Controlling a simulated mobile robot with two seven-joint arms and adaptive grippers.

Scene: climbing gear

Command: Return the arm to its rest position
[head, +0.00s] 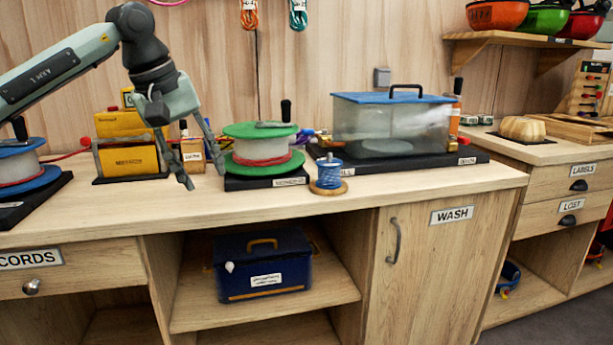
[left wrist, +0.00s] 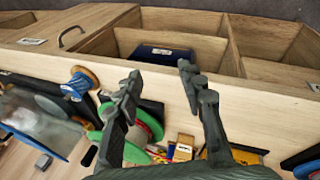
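My left arm comes in from the left in the head view. Its gripper (head: 207,160) hangs above the counter, between the yellow box and the green-rimmed reel. The gripper is open, with its fingers spread and nothing between them. The left wrist view also shows the open fingers (left wrist: 157,88), with the green-rimmed reel partly hidden behind one of them. My right gripper is in neither view.
The counter (head: 420,185) holds a green-rimmed reel (head: 262,131), a yellow box (head: 128,158), a blue spool (head: 329,173) and a clear blue-lidded tank (head: 380,126). A blue case (head: 262,265) sits on the shelf below. The counter's front strip is mostly clear.

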